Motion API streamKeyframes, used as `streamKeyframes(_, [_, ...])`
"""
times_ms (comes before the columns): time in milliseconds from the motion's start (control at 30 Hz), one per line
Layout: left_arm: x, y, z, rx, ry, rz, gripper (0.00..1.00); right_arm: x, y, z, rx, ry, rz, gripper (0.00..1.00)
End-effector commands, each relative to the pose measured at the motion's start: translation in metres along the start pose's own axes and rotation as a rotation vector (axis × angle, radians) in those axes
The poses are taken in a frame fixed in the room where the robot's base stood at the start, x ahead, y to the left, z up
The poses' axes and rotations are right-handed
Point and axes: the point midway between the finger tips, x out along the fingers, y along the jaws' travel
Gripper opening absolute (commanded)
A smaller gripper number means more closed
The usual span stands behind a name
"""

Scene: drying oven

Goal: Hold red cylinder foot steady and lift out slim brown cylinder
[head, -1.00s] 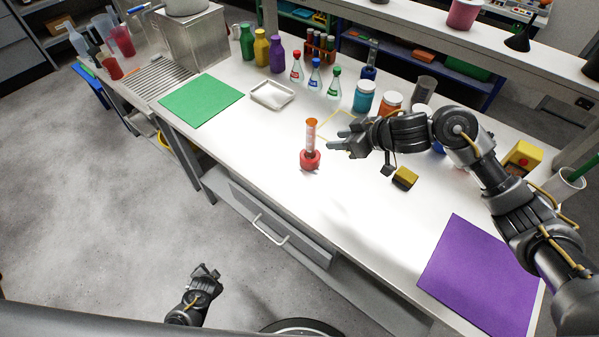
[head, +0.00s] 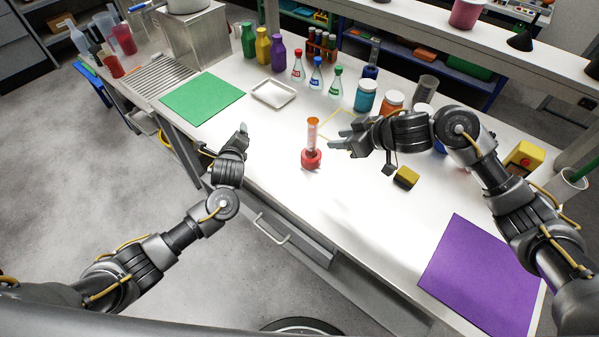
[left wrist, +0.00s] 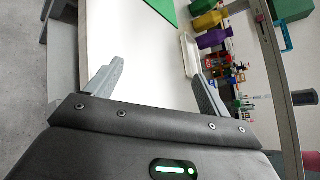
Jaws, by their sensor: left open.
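The red cylinder foot (head: 311,159) stands upright on the white table in the head view. A clear, slim cylinder (head: 312,136) rises from it, with an orange-brown top (head: 313,121); I cannot tell if the brown part is a separate piece inside. My right gripper (head: 336,141) is just right of the cylinder, its fingers apart, pointing left and holding nothing visible. My left gripper (head: 242,132) is at the table's front edge, left of the cylinder. In the left wrist view the left gripper (left wrist: 156,76) is open and empty; the red foot is not discernible there.
A yellow-and-black block (head: 405,178) lies to the right, and a purple mat (head: 480,275) at the front right. The table in front of the red foot is clear.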

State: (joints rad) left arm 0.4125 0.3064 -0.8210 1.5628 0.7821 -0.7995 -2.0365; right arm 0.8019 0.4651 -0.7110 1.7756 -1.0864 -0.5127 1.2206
Motion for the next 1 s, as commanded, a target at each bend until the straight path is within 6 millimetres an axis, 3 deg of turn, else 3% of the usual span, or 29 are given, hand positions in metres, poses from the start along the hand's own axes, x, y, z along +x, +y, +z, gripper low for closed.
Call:
streamKeyframes(33, [-0.015, -0.019, -0.022, 0.108, 0.037, -0.046, 0.81, 0.0, 0.0, 0.0, 0.0, 0.0, 0.0, 0.36])
streamKeyframes(200, [-0.07, -0.061, -0.09, 0.489, 0.131, -0.194, 0.81, 0.0, 0.0, 0.0, 0.0, 0.0, 0.0, 0.36])
streamKeyframes(300, [-0.1, -0.076, -0.12, 0.667, 0.165, -0.275, 0.81, 0.0, 0.0, 0.0, 0.0, 0.0, 0.0, 0.36])
streamKeyframes(500, [-0.14, -0.089, -0.154, 0.887, 0.193, -0.384, 0.81, 0.0, 0.0, 0.0, 0.0, 0.0, 0.0, 0.36])
streamKeyframes(767, [-0.15, -0.091, -0.164, 0.948, 0.199, -0.414, 0.81, 0.0, 0.0, 0.0, 0.0, 0.0, 0.0, 0.36])
streamKeyframes(1000, [-0.127, -0.097, -0.171, 0.948, 0.196, -0.411, 0.81, 0.0, 0.0, 0.0, 0.0, 0.0, 0.0, 0.36])
